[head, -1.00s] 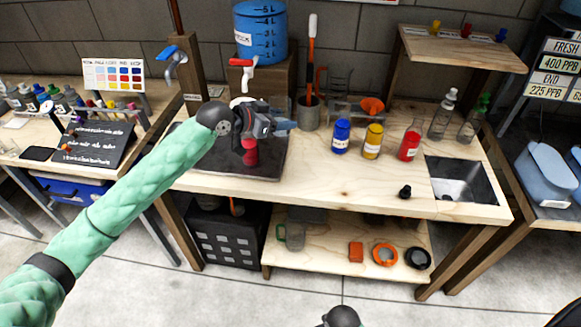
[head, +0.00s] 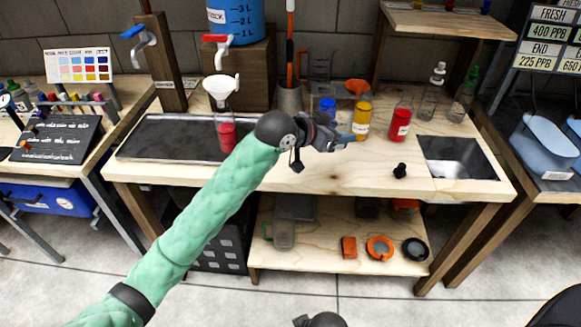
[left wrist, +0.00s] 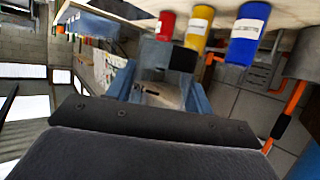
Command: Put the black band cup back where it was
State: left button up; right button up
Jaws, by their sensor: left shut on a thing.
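My left gripper (head: 345,138) is over the workbench, in front of the blue and yellow bottles. In the left wrist view its blue fingers (left wrist: 160,92) are shut on a clear cup with a dark band, the black band cup (left wrist: 150,90). In the head view the cup is hidden or too small to make out at the gripper. My right gripper does not show; only a dark rounded part of mine is at the bottom edge.
A blue bottle (head: 327,106), yellow bottle (head: 362,120) and red bottle (head: 400,125) stand near the gripper. A red-filled vessel under a white funnel (head: 220,88) stands on the dark tray (head: 160,140). A sink (head: 455,160) is at right.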

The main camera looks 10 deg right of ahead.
pick_arm(q)
jog(key=shift+w+a+f+n+t, duration=0.3)
jog(key=shift+w+a+f, duration=0.05)
jog(key=shift+a+f, duration=0.05)
jog(key=shift+w+a+f, duration=0.15)
jog(key=shift+a+f, duration=0.05)
jog(key=w+a+f+p, duration=0.1)
jog(key=w+a+f, duration=0.2)
jog(key=w+a, duration=0.1)
jog(key=w+a+f, duration=0.4)
jog(key=shift+a+f+p, duration=0.15)
jog(key=shift+a+p, duration=0.05)
jog(key=shift+p, duration=0.15)
jog(key=shift+f+p, duration=0.45)
jog(key=shift+f, duration=1.5)
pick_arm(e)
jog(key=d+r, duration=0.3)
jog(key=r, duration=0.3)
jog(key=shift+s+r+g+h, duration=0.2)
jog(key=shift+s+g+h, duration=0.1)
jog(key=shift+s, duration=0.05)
pick_arm(q)
jog(key=shift+f, duration=0.15)
jog(key=o, duration=1.1)
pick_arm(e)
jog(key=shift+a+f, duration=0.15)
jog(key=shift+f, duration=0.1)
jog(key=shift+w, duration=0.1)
